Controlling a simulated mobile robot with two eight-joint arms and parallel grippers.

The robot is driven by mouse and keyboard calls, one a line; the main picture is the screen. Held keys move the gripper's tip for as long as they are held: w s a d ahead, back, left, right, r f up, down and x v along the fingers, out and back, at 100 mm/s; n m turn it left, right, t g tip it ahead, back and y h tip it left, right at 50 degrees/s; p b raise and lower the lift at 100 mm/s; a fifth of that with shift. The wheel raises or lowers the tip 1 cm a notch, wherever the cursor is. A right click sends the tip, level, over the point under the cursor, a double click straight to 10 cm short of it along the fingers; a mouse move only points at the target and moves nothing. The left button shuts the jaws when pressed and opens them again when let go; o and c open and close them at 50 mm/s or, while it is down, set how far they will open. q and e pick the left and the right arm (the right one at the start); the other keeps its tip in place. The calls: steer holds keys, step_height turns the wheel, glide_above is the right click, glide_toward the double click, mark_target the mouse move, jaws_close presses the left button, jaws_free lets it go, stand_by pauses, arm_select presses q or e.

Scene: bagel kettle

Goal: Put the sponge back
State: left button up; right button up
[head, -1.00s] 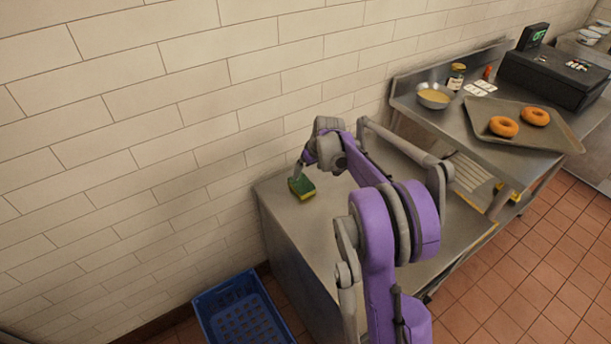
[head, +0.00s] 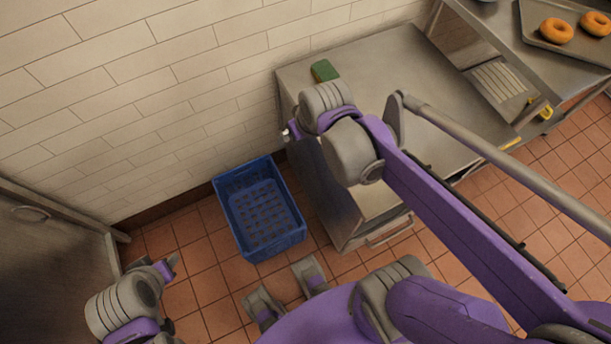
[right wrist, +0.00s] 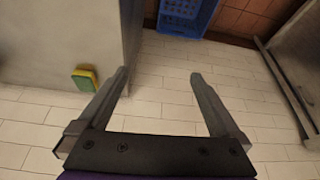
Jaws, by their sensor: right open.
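The green sponge (head: 324,70) lies on the steel counter (head: 375,75) near its back left corner, by the tiled wall. In the right wrist view the sponge (right wrist: 85,78) shows green and yellow, to the left of my fingers and apart from them. My right gripper (right wrist: 158,77) is open with nothing between its fingers. In the head view its wrist hangs by the counter's left edge and mostly hides the fingers. My left gripper (head: 169,266) is low at the lower left, away from the counter; its jaws are too unclear to judge.
A blue crate (head: 297,239) stands on the floor left of the counter, with an open middle. A tray (head: 545,38) with two bagels is at the upper right. A slotted metal piece (head: 500,82) sits at the counter's right. A steel door or cabinet (head: 50,260) is at the left.

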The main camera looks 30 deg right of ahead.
steer(key=s+a+f, duration=0.4)
steer(key=s, duration=0.5)
steer(key=shift+a, duration=0.15)
